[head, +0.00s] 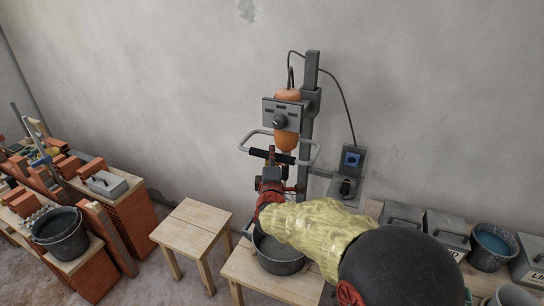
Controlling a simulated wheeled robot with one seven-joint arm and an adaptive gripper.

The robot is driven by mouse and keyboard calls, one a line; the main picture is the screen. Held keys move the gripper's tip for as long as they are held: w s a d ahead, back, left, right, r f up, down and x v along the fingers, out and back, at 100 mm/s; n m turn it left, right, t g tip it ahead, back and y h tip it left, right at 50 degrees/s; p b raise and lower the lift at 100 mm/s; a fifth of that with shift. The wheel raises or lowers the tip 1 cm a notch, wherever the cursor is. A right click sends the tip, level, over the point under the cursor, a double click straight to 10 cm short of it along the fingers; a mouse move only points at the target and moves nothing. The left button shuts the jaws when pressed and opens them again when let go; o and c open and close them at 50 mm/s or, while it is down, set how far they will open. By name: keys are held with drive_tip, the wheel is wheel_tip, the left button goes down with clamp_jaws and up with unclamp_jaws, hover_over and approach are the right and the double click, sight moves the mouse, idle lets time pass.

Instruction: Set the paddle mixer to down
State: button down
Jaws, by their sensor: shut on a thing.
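The paddle mixer (287,140) has an orange body, a grey control box with a dark knob and a looped metal handle (312,150). It hangs on a grey upright stand (312,75) against the wall. A dark bucket (280,262) stands below on a small wooden table (262,284). My gripper (272,157) is shut on the black grip at the front of the handle. My wrist and padded yellow arm hide the space between mixer and bucket, so I cannot see the paddle.
Grey lidded boxes (446,228) and a bucket of bluish liquid (491,245) stand at lower right. A bare wooden stool (192,226) is left of the table. Bricks and another bucket (60,235) fill the far left.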

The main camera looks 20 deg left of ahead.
wheel_tip(320, 180, down, 34)
drive_tip(key=b, duration=1.3)
drive_tip(key=shift+f, duration=0.2)
drive_tip(key=shift+s+d+f, duration=0.1)
drive_tip(key=shift+s+f, duration=0.05)
drive_tip(key=c, duration=1.8)
unclamp_jaws()
drive_tip(key=shift+c, duration=0.2)
drive_tip(key=shift+o, duration=1.1)
drive_tip(key=shift+r, duration=0.2)
drive_tip(key=v, duration=1.1)
drive_tip(key=shift+s, duration=0.35)
